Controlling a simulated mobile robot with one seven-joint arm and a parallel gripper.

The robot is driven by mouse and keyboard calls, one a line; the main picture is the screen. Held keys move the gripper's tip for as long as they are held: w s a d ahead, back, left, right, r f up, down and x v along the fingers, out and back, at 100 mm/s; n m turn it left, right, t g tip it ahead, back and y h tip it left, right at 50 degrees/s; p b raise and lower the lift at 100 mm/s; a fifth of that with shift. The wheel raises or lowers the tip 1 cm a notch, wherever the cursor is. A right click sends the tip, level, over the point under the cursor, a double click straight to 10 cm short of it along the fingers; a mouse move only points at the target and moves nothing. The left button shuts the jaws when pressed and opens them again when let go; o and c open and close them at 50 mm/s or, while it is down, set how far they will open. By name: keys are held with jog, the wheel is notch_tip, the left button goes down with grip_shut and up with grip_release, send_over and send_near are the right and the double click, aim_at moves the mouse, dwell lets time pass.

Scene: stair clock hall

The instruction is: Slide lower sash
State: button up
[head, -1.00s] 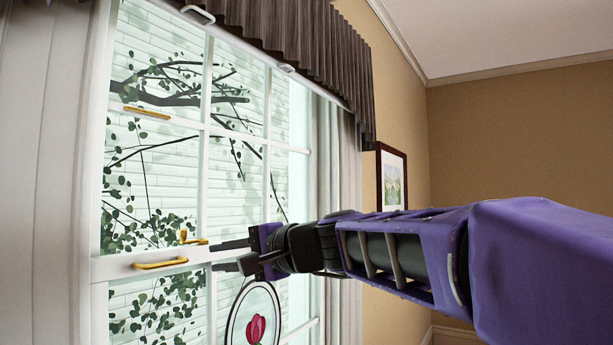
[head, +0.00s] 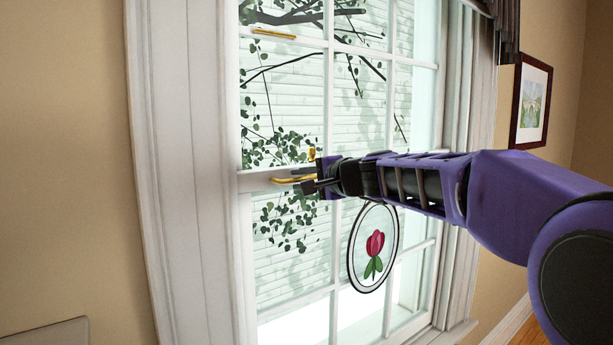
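The lower sash (head: 258,181) is white-framed with several panes, and its top rail crosses the window at mid-height. A gold bar handle (head: 284,181) sits on that rail. A small gold latch (head: 312,154) stands just above it. My gripper (head: 313,177) reaches in from the right at the handle's right end. Its two dark fingers are apart, one above and one below the handle's level. The fingers hide the handle's right end, and I cannot tell whether they touch it.
A round tulip ornament (head: 373,247) hangs in front of the lower panes, just below my arm. Another gold handle (head: 274,34) is higher on the window. A dark curtain valance (head: 507,25) and a framed picture (head: 531,100) are at the right.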

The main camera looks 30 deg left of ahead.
jog(key=shift+w+a+f, duration=0.1)
jog(key=shift+w+a, duration=0.05)
jog(key=shift+a, duration=0.15)
grip_shut()
dwell(1.3)
